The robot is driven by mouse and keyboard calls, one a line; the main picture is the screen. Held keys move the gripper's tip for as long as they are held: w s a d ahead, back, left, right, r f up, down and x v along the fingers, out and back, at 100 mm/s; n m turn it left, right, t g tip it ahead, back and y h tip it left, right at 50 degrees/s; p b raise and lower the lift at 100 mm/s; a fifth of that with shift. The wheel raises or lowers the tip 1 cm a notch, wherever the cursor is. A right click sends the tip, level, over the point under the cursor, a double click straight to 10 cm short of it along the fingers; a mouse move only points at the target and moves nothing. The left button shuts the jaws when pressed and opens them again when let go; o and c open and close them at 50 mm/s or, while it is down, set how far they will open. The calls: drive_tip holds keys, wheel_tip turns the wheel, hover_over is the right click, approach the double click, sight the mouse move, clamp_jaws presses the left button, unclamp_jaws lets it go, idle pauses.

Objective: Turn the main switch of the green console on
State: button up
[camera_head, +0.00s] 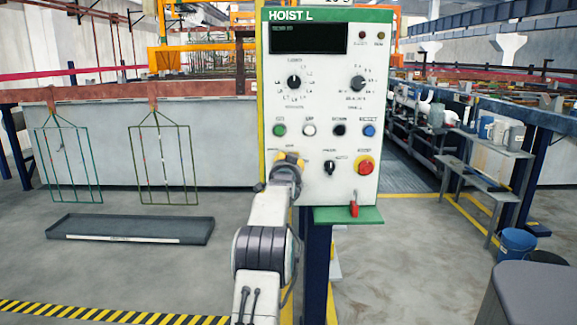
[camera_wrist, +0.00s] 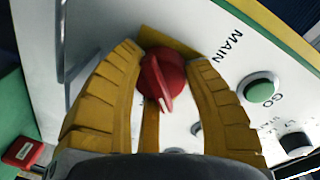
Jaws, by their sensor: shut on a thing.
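The green console (camera_head: 320,15) is a white panel with a green header reading HOIST L, on a dark blue post. Its main switch (camera_wrist: 160,72) is a red knob with a white mark, beside the word MAIN in the wrist view. My gripper (camera_wrist: 164,56) has its yellow fingers on either side of the knob, shut on it. In the head view my gripper (camera_head: 288,160) is at the panel's lower left and hides the switch. The frames do not show clearly whether the knob points to on or off.
Near it are a green button (camera_head: 279,130), a small black selector (camera_head: 330,167) and a red emergency button (camera_head: 365,167) on yellow. A green ledge (camera_head: 330,215) with a red piece (camera_head: 354,208) juts out below. A grey tray (camera_head: 130,230) lies on the floor at left.

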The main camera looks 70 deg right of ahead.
drive_tip(key=shift+r, duration=0.5)
drive_tip(key=o, duration=1.2)
drive_tip(key=shift+f, duration=0.3)
drive_tip(key=v, duration=1.2)
